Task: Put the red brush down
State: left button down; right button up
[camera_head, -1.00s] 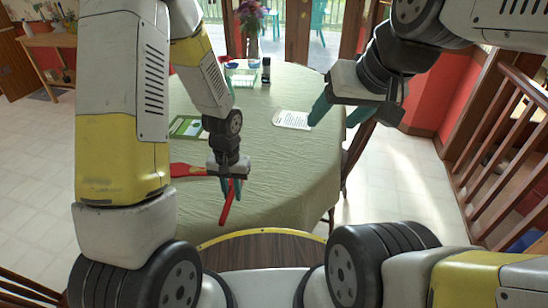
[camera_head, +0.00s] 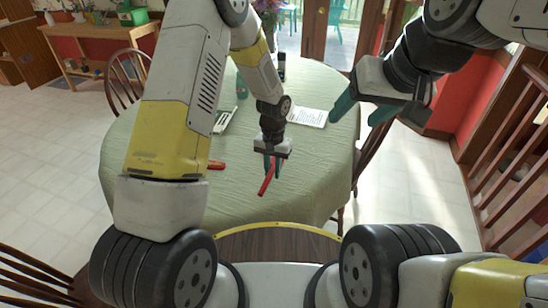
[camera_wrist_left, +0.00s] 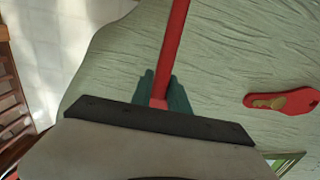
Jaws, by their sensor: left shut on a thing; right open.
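The red brush (camera_head: 266,182) shows as a thin red stick in my left gripper (camera_head: 273,170), over the near part of the cloth-covered table (camera_head: 312,190). My left gripper is shut on it, and the stick slants down toward the near side. In the left wrist view the red stick (camera_wrist_left: 174,45) runs up and away from between the teal fingers of the left gripper (camera_wrist_left: 165,92). I cannot tell whether its far end touches the cloth. My right gripper (camera_head: 362,110) is open and empty at the right, above the table's right edge.
Another red object with a tan patch (camera_wrist_left: 285,102) lies on the cloth; it also shows in the head view (camera_head: 217,165). A printed sheet (camera_head: 309,117) lies farther back. The cloth's near middle is clear. A chair (camera_head: 128,75) stands at the far left.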

aim_at(273, 183)
pick_arm(q)
jog(key=shift+w+d, duration=0.1)
jog(key=shift+w, duration=0.3)
jog(key=shift+f, duration=1.8)
jog(key=shift+f, duration=0.15)
jog(key=c, duration=1.3)
grip_release()
